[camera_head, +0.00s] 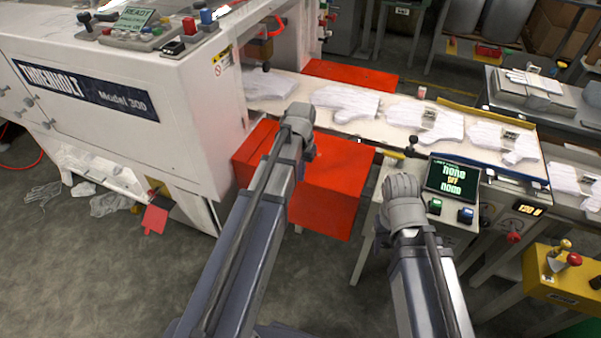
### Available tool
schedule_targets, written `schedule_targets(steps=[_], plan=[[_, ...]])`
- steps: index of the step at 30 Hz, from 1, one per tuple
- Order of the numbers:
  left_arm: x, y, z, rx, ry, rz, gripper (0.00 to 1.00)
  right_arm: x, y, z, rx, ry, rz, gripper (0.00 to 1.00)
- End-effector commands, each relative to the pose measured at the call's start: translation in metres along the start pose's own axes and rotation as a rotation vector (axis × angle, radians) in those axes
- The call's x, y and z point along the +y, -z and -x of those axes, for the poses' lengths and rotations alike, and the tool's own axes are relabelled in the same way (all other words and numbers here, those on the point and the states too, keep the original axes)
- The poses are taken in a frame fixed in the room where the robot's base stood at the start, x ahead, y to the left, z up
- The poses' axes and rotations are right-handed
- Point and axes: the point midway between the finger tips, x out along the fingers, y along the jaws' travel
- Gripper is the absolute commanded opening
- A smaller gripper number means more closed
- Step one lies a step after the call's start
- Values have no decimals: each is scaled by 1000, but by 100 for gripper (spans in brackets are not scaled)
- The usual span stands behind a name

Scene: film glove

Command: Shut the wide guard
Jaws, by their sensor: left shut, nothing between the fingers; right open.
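A large orange-red panel (335,200) is on the near side of the conveyor, beside the white machine. It looks like the wide guard, and my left arm covers part of it. A second orange-red panel (352,74) is on the far side of the belt. I cannot tell from this view how either is hinged or how far it stands open. My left arm rises in front of the near panel, and my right arm stands to its right, before the small display stand. The fingers of both grippers are not visible, so contact cannot be seen.
The white machine (190,100) stands at left with a control panel on top. White gloves (345,102) lie along the conveyor (390,130). A display (453,178) with buttons stands right of my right arm. A yellow box (560,275) is at lower right. Floor at lower left is mostly clear.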

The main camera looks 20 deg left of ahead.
Motion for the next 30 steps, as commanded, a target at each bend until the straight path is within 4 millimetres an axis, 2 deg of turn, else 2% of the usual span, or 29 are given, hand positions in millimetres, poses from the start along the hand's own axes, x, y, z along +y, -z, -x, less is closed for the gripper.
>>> schedule_targets(steps=[1,8,30], plan=[[5,-12,-6,-24,-9,-4,0,-1,0,-6,0,0,0,50],[5,-13,14,-15,-5,-4,0,1,-1,14,0,0,0,50],[4,-8,130,9,6,0,0,12,-8,129,0,0,-1,50]])
